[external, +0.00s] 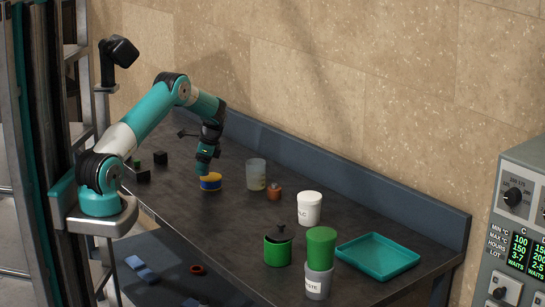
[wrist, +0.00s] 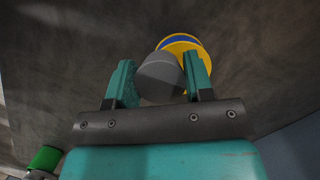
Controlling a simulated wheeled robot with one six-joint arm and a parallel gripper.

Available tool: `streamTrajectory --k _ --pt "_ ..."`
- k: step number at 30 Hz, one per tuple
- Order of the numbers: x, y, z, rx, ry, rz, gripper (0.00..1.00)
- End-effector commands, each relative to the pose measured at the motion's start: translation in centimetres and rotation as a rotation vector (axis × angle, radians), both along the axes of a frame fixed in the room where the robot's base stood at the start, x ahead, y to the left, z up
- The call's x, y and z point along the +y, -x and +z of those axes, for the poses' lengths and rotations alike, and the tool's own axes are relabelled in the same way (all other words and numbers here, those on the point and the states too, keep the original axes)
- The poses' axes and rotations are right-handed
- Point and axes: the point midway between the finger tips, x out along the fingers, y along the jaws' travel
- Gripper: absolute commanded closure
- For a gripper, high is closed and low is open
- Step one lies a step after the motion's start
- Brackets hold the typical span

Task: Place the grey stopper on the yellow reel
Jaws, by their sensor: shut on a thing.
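The grey stopper (wrist: 160,78) is between the teal fingers of my gripper (wrist: 158,82) in the wrist view, and the fingers are shut on it. The yellow reel (wrist: 196,50), with a blue band, lies just beyond the stopper, which hides part of it. The stopper cannot be made out there. I cannot tell whether stopper and reel touch.
A clear beaker (external: 256,174) and a copper-brown weight (external: 274,192) stand right of the reel. Further right are a white tub (external: 309,209), a green pot (external: 278,249), a green cup (external: 320,248) and a teal tray (external: 378,257). Black blocks (external: 160,158) lie to the left.

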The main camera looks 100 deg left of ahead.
Motion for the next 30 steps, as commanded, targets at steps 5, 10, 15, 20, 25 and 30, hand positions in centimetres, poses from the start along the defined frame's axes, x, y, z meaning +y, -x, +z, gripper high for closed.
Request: streamTrajectory --k 5,10,15,20,25,30 --pt "0.0 0.0 -1.4 0.0 -0.001 0.002 0.75" --pt "0.0 0.0 -1.4 0.0 -0.001 0.002 0.75" --pt "0.0 0.0 -1.6 0.0 -0.001 0.001 0.36" --pt "0.0 0.0 -1.6 0.0 -0.001 0.001 0.27" --pt "0.0 0.0 -1.5 0.0 -0.001 0.001 0.27" --pt "0.1 -0.5 0.1 -0.002 -0.005 -0.001 0.27"
